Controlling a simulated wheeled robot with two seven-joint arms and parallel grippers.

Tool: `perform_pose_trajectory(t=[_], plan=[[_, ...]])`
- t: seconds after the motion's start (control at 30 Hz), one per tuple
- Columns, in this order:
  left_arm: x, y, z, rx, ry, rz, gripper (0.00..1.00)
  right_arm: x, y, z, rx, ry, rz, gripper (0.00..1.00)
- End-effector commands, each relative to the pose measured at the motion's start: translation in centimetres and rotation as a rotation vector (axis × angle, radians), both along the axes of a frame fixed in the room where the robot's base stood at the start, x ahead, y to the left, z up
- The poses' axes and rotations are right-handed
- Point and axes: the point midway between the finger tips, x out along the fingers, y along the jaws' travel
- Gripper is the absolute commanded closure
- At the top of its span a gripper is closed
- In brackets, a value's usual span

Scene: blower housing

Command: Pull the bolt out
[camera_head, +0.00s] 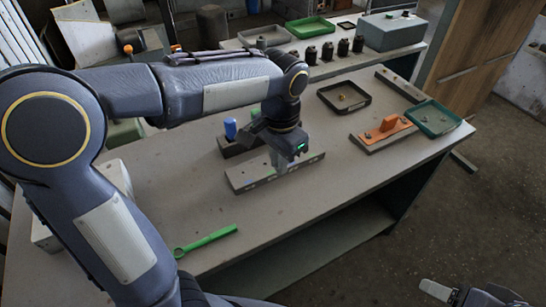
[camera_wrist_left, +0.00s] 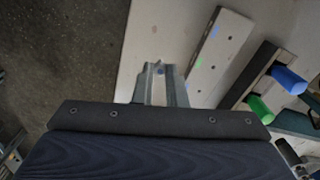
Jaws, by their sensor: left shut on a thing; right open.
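My left gripper (camera_head: 281,166) reaches down to a long light grey block (camera_head: 245,183) on the workbench. In the left wrist view its two metal fingers (camera_wrist_left: 160,70) are close together, shut on a small bolt (camera_wrist_left: 158,64) whose tip barely shows between them. Most of the bolt is hidden by the fingers. The block, with a row of holes and small blue and green marks, also shows in the left wrist view (camera_wrist_left: 222,55), to the right of the fingers. My right gripper (camera_head: 470,296) is partly in view at the bottom right, open, away from the bench.
A dark holder with a blue-handled tool (camera_head: 230,128) stands behind the block. A green wrench (camera_head: 205,241) lies at the front left. An orange part (camera_head: 389,124), a black tray (camera_head: 343,97) and a green tray (camera_head: 433,118) lie to the right. The bench right of the block is clear.

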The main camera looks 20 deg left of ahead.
Motion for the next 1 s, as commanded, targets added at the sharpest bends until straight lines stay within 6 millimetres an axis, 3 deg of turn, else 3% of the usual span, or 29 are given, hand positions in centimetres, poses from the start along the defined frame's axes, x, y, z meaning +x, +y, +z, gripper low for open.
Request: perform_pose_trajectory(t=[0.37,0.8,1.0], plan=[[0.0,0.0,0.3,0.0,-0.001,0.0,0.99,0.0,0.0,0.3,0.0,0.0,0.0,0.39],[0.0,0.0,4.5,0.0,0.0,0.0,0.99,0.0,0.0,4.2,0.0,0.0,0.0,0.39],[0.0,0.0,5.1,0.0,0.0,0.0,0.99,0.0,0.0,4.7,0.0,0.0,0.0,0.39]])
